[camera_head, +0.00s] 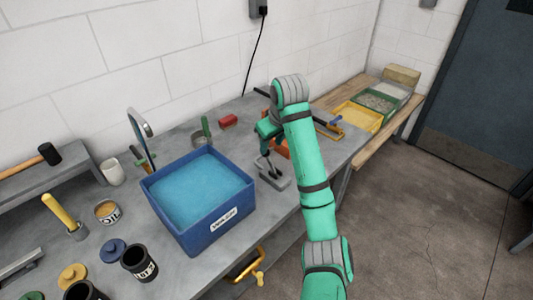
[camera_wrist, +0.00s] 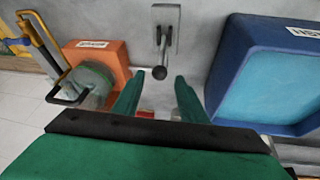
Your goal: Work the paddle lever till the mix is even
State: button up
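The lever (camera_head: 265,163) rises from a small grey base plate (camera_head: 275,180) right of the blue tub. In the wrist view the base plate (camera_wrist: 178,20) is at top centre, and the lever's dark ball knob (camera_wrist: 159,73) points towards me. My gripper (camera_wrist: 159,79) is open, its two green fingertips on either side of the knob in that view. I cannot tell whether they touch it. In the head view my gripper (camera_head: 266,130) is over the bench behind the lever, partly hidden by my arm. I cannot tell which container holds the mix.
The blue tub (camera_head: 182,228) of blue liquid stands close left of the lever. An orange block (camera_wrist: 115,55) with a handled, greenish round item is on the other side. Yellow and green trays (camera_head: 355,117) stand at the right.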

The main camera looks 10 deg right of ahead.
aim_at(268, 154)
jog(key=x, duration=1)
jog(key=shift+s+f, duration=0.1)
jog(key=shift+s, duration=0.05)
jog(key=shift+c, duration=0.6)
grip_shut()
